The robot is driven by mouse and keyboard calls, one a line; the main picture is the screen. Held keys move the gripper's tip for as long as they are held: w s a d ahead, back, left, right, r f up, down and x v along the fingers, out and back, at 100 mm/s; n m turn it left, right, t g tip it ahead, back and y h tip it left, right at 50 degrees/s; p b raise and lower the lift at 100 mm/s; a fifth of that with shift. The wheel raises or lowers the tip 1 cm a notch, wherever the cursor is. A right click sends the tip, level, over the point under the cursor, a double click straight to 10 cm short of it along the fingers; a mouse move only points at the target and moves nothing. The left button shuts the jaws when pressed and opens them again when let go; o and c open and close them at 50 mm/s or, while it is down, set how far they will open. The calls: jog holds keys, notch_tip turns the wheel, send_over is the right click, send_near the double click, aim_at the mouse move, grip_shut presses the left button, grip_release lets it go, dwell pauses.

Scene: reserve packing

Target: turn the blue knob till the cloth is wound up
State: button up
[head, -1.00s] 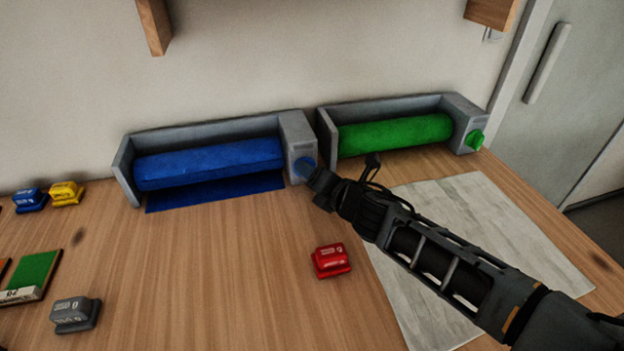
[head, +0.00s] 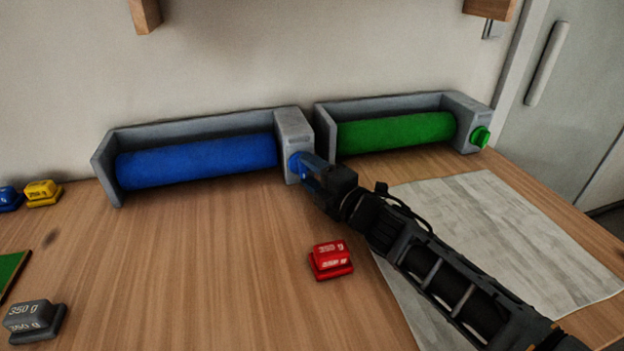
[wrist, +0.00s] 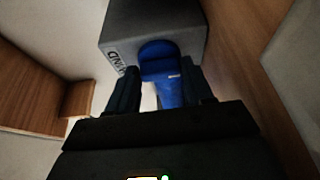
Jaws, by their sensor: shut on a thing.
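The blue cloth (head: 197,162) is a full roll in a grey holder (head: 107,183) at the back of the table; no flap hangs from it in the head view. The blue knob (head: 294,163) is on the right end of that holder and also shows in the wrist view (wrist: 160,62). My gripper (head: 307,168) reaches in from the lower right and is shut on the blue knob. In the wrist view, its two dark fingers (wrist: 163,90) sit on either side of the knob's grip. The fingers hide part of the knob in the head view.
A second grey holder with a green roll (head: 397,131) and green knob (head: 481,137) stands close on the right. A red weight (head: 330,260) lies in front of my arm. A grey weight (head: 35,322) and a yellow weight (head: 43,193) are at left.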

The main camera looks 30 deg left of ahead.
dwell(0.4)
jog(key=shift+w, duration=0.1)
jog(key=o, duration=1)
jog(key=shift+o, duration=0.2)
jog(key=shift+d, duration=0.1)
jog(key=shift+v, duration=3.85)
